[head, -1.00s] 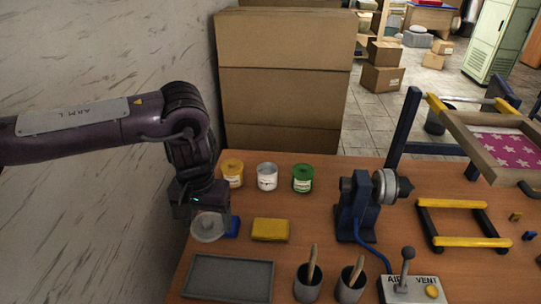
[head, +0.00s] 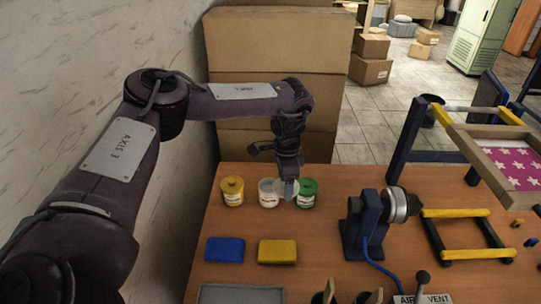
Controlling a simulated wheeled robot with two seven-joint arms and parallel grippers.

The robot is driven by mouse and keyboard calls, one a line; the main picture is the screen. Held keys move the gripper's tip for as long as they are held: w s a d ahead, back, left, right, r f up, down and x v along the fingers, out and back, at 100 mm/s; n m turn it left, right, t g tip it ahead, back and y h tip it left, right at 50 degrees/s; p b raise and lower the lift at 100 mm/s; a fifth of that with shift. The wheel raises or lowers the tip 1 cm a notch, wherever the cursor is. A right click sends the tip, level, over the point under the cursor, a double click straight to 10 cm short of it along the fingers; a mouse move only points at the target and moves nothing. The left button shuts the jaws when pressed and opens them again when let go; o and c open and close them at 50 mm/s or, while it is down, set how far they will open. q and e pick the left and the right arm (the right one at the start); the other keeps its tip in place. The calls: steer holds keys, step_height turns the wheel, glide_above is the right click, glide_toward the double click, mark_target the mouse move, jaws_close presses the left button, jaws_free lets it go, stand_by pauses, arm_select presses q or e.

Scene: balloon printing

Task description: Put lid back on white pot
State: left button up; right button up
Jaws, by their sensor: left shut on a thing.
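The white pot (head: 266,196) stands on the wooden table between a yellow pot (head: 232,193) and a green pot (head: 307,196). My left gripper (head: 287,179) is at the right side of the white pot's top, in front of the gap to the green pot. It is shut on the pale round lid (head: 287,190), which looks tilted and partly overlaps the white pot's right edge in the picture. I cannot tell whether the lid touches the pot. My right gripper is out of view.
A blue sponge (head: 225,250) and a yellow sponge (head: 277,251) lie in front of the pots. A blue clamp-like device (head: 368,222) stands to the right, with a yellow-barred frame (head: 465,233) beyond it. A grey tray (head: 240,294) lies at the front edge.

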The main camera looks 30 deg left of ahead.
arm_select(q)
steer(key=w+a+m+p, duration=0.1)
steer(key=w+a+m, duration=0.2)
steer(key=a+m, duration=0.3)
step_height(320, 180, down, 6)
steer(key=a+b, duration=0.2)
steer(key=b, duration=0.2)
steer(key=shift+w+a+n+b, duration=0.15)
steer(key=shift+w+n+b, duration=0.15)
steer(key=shift+w+b, duration=0.05)
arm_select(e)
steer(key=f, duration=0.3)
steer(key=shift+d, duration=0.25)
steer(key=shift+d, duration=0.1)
arm_select(q)
steer(key=shift+r, duration=0.1)
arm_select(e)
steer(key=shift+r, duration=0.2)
arm_select(q)
steer(key=shift+f, duration=0.2)
stand_by(0.7)
stand_by(0.8)
steer(key=o, duration=1)
steer(key=shift+o, duration=0.2)
